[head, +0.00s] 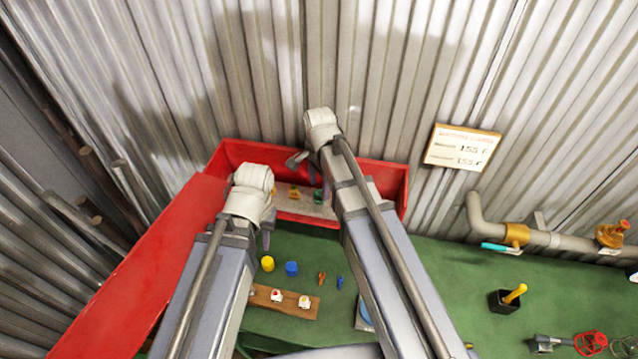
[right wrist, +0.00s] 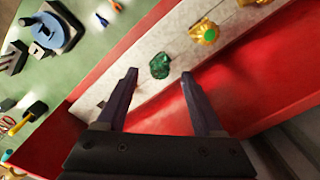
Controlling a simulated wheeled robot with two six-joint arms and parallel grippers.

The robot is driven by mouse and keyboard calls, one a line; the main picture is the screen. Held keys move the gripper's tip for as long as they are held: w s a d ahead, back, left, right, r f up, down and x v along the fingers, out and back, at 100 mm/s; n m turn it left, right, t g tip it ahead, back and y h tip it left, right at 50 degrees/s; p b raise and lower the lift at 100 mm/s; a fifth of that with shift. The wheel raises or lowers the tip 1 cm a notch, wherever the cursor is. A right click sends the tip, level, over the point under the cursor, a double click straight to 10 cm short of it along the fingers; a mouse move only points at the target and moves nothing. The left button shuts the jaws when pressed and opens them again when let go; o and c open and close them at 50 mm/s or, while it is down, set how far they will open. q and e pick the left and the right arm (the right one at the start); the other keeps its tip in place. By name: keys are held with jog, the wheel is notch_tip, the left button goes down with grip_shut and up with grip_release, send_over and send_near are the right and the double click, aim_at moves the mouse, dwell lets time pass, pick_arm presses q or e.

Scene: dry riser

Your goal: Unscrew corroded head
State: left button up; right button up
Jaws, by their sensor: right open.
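A rusty orange-brown head (head: 612,234) stands on the grey pipe (head: 570,241) at the far right in the head view. In the right wrist view a green head (right wrist: 159,66) and a brass head with a green centre (right wrist: 205,32) lie on a pale strip (right wrist: 120,88) in the red box (head: 388,178). My right gripper (right wrist: 160,75) is open and empty, its fingertips near the green head, not closed on it. My left gripper (head: 268,237) is mostly hidden by its own wrist, so its jaws cannot be read.
The green bench (head: 450,285) holds a yellow cup (head: 267,263), a blue cup (head: 291,268), a wooden block with switches (head: 292,302), and a yellow-handled tool in a black holder (head: 514,294). Corrugated metal walls stand behind.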

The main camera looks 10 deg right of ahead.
aim_at(319, 192)
jog(key=shift+f+b, duration=1.4)
jog(key=shift+f, duration=0.55)
jog(key=shift+r, duration=0.1)
grip_shut()
jog(key=n, duration=0.4)
jog(key=shift+s, duration=0.1)
jog(key=shift+n, duration=0.9)
